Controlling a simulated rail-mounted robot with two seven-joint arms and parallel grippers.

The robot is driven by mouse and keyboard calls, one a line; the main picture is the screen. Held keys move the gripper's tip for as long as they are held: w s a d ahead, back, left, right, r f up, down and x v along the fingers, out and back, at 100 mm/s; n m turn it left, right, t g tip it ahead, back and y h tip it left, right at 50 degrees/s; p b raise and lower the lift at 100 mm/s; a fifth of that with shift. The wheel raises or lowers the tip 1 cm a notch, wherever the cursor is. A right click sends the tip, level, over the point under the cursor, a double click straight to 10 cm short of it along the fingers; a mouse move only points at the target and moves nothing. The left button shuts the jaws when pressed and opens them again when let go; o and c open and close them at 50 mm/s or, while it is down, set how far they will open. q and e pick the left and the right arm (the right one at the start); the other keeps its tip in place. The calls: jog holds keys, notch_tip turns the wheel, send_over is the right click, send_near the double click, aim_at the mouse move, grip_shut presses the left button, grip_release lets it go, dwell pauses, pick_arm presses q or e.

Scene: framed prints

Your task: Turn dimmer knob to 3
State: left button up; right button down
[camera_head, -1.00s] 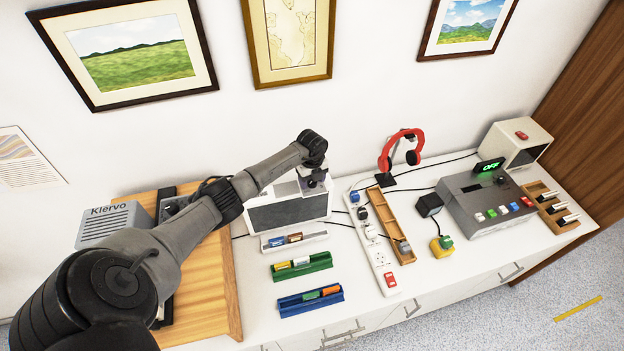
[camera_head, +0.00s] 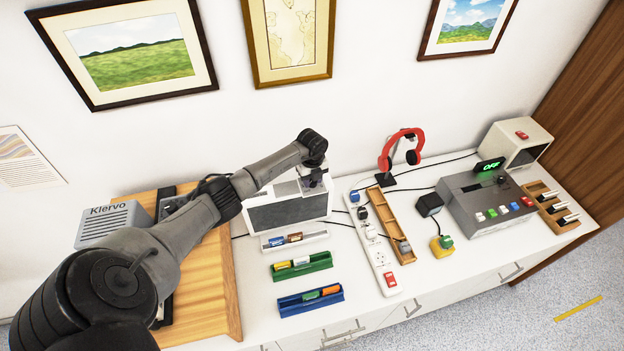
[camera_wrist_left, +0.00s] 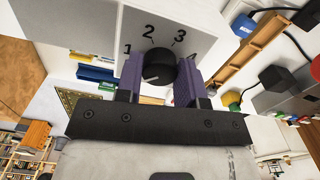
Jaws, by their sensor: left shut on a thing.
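The black dimmer knob (camera_wrist_left: 158,67) sits on a grey panel (camera_wrist_left: 205,22) with the printed numbers 1, 2, 3 and 4 around it in the left wrist view. My left gripper (camera_wrist_left: 160,80) has its purple finger pads on both sides of the knob and is shut on it. A small pale mark shows on the knob, but I cannot tell which number its pointer faces. In the head view my left gripper (camera_head: 314,179) is over the top right of a white box with a dark front (camera_head: 288,213), and it hides the knob. My right gripper is not in view.
Marker trays in white, green (camera_head: 302,267) and blue (camera_head: 311,301) lie in front of the box. A speaker (camera_head: 113,222) is at left.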

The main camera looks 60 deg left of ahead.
pick_arm(q)
jog(key=m+b, duration=0.1)
jog(key=m, duration=0.3)
jog(key=shift+a+b, duration=0.1)
jog(key=shift+b, duration=0.3)
jog(key=m+b, duration=0.1)
jog(key=m, duration=0.2)
jog(key=shift+w+m+b, duration=0.1)
jog(key=shift+m+b, duration=0.2)
jog(key=shift+b, duration=0.1)
jog(key=m+b, duration=0.1)
jog(key=m, duration=0.2)
jog(key=shift+m+b, duration=0.3)
jog(key=shift+b, duration=0.05)
jog(key=m+b, duration=0.1)
jog(key=m, duration=0.2)
jog(key=shift+m+b, duration=0.3)
jog(key=m+b, duration=0.1)
jog(key=m, duration=0.2)
jog(key=shift+m, duration=0.4)
jog(key=m+b, duration=0.1)
jog(key=m, duration=0.2)
jog(key=shift+d+m+b, duration=0.2)
jog(key=shift+m+b, duration=0.1)
jog(key=shift+b, duration=0.05)
jog(key=m+b, duration=0.1)
jog(key=m, duration=0.3)
jog(key=shift+m, duration=0.4)
jog(key=shift+m+b, duration=0.4)
jog(key=shift+m, duration=0.8)
